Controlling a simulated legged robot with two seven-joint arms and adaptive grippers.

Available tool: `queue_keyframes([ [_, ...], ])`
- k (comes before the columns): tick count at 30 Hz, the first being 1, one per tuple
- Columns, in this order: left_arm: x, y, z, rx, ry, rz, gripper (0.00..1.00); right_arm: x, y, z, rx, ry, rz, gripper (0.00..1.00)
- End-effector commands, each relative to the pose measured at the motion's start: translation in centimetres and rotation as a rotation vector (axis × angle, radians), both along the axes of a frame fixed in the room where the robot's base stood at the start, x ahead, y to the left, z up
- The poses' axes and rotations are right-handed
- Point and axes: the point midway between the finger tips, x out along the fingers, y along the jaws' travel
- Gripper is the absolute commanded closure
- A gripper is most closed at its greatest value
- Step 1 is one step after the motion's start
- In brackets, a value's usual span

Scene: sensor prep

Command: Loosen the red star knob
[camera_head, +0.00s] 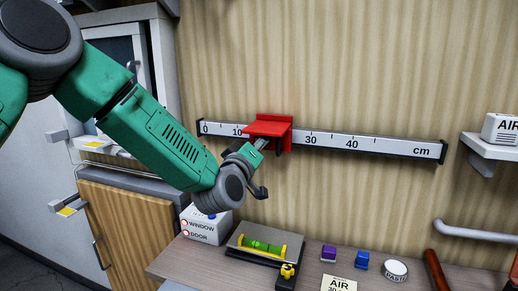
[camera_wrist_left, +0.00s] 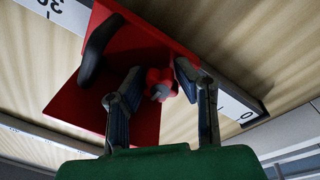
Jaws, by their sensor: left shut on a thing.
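The red slider (camera_head: 268,127) sits on the white centimetre rail (camera_head: 370,146), a little right of the 10 mark. My left gripper (camera_head: 259,147) reaches up to its underside from the lower left. In the left wrist view, the red star knob (camera_wrist_left: 158,80) with a grey centre lies between the two fingers of my left gripper (camera_wrist_left: 160,76), below the red slider plate (camera_wrist_left: 95,95). The gripper is shut on the knob. The knob is hidden in the head view. My right gripper is not in view.
On the bench below are a level with a green vial (camera_head: 262,244), a white WINDOW/DOOR box (camera_head: 205,227), a purple block (camera_head: 328,253), a blue block (camera_head: 361,261) and a round white tin (camera_head: 395,269). A shelf (camera_head: 488,148) juts out at right. The wall between is clear.

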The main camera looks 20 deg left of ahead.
Motion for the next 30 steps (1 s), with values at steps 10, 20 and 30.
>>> queue_keyframes([
  [10,0.07,0.03,0.48,-0.014,-0.01,0.002,1.0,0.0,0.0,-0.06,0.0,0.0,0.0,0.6],
  [20,0.09,0.0,0.24,-0.012,-0.005,0.0,0.63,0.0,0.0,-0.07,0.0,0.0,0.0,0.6],
  [30,0.08,-0.03,-0.06,-0.011,0.001,-0.001,0.63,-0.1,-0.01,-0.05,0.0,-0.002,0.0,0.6],
])
